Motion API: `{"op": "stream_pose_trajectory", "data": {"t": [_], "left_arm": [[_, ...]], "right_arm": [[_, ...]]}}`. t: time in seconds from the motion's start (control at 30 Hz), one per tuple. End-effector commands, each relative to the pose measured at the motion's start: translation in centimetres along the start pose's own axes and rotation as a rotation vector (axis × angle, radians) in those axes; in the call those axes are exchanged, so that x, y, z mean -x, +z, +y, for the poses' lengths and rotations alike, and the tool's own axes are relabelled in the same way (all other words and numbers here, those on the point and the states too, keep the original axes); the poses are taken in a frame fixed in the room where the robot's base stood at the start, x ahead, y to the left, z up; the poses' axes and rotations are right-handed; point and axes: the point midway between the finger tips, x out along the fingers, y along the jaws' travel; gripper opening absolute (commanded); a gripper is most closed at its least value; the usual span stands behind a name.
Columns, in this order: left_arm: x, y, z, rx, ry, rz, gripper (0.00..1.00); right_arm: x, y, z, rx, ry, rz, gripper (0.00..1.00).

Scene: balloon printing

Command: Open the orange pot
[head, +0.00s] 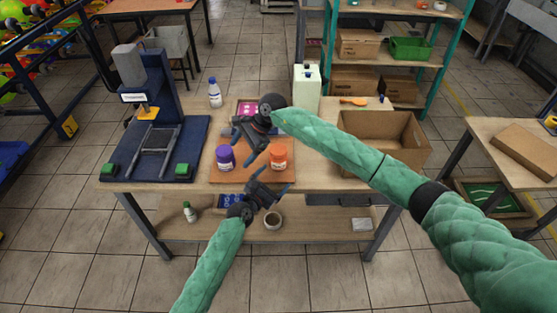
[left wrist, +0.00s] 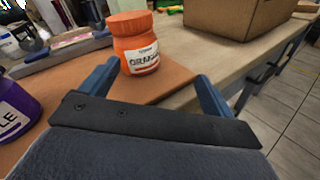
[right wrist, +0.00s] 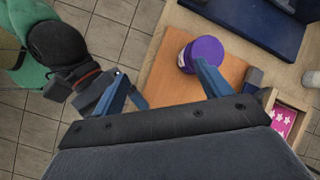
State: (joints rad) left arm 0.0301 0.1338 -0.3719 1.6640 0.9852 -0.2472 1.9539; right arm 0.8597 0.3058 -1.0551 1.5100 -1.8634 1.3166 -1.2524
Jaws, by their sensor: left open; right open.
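The orange pot (head: 278,159) stands upright with its lid on, on an orange-brown board (head: 232,177). In the left wrist view the orange pot (left wrist: 138,56) is ahead of my left gripper (left wrist: 157,72), between the directions of its open fingers, nearer the left one. It looks untouched. In the head view my left gripper (head: 270,180) is just in front of the board, below the pot. My right gripper (head: 245,138) is open above the board, close to the purple pot (head: 225,158). The purple pot (right wrist: 205,50) shows beyond the right finger in the right wrist view.
A blue press (head: 150,120) stands left of the board. A white bottle (head: 214,93) and a pale jug (head: 306,90) stand behind. An open cardboard box (head: 385,140) sits on the table (head: 330,175) to the right. My two arms are close together over the board.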

Motion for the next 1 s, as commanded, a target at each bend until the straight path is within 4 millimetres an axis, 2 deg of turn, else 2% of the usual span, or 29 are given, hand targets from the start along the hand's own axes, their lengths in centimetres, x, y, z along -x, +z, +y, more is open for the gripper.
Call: {"op": "stream_pose_trajectory", "data": {"t": [0.03, 0.1, 0.2, 0.37, 0.5, 0.63, 1.0], "left_arm": [[-0.7, 0.3, 0.7, 0.049, 0.018, -0.012, 0.88], [-1.4, 0.3, 1.4, 0.124, 0.041, -0.027, 0.88], [-2.3, 0.5, 2.3, 0.216, 0.07, -0.047, 0.88], [-3.1, 0.7, 3.3, 0.312, 0.1, -0.069, 0.88], [-3.5, 0.7, 3.7, 0.341, 0.109, -0.075, 0.88], [-4.3, 0.8, 3.8, 0.343, 0.11, -0.076, 0.88], [-9.0, 1.0, 4.3, 0.34, 0.109, -0.075, 0.88]], "right_arm": [[1.2, -1.9, -0.3, 0.035, 0.039, 0.083, 0.77], [2.8, -4.4, -0.4, 0.076, 0.103, 0.192, 0.77], [5.2, -7.4, -0.6, 0.118, 0.184, 0.326, 0.77], [8.1, -10.4, -0.7, 0.149, 0.273, 0.459, 0.77], [9.1, -11.2, -0.7, 0.155, 0.301, 0.499, 0.77], [9.1, -11.2, -0.6, 0.156, 0.304, 0.501, 0.77], [9.1, -11.2, -0.6, 0.155, 0.302, 0.498, 0.77]]}}
